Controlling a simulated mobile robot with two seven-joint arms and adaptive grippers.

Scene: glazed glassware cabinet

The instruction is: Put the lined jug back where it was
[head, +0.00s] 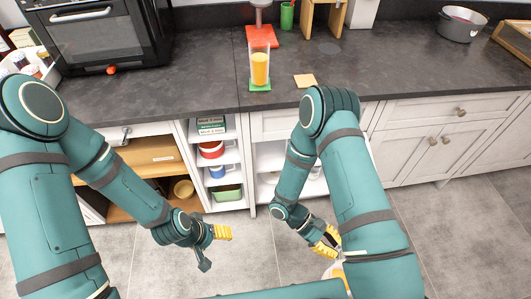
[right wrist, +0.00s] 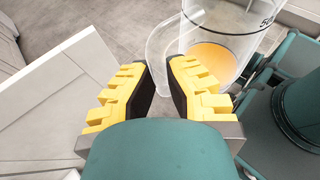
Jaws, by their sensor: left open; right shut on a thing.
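The lined jug (right wrist: 245,28) is clear, with a printed mark near its rim and some orange at its bottom. In the right wrist view its clear handle (right wrist: 165,45) runs between the yellow fingers of my right gripper (right wrist: 160,85), which is shut on it. In the head view the jug (head: 337,271) is mostly hidden by my right arm, and my right gripper (head: 328,245) is low in front of the cabinets. My left gripper (head: 217,249) is open and empty, before the lower shelves.
A glass of orange drink (head: 260,70) stands on a green coaster on the dark worktop (head: 180,90). A white panel (right wrist: 60,105) is close at left in the right wrist view.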

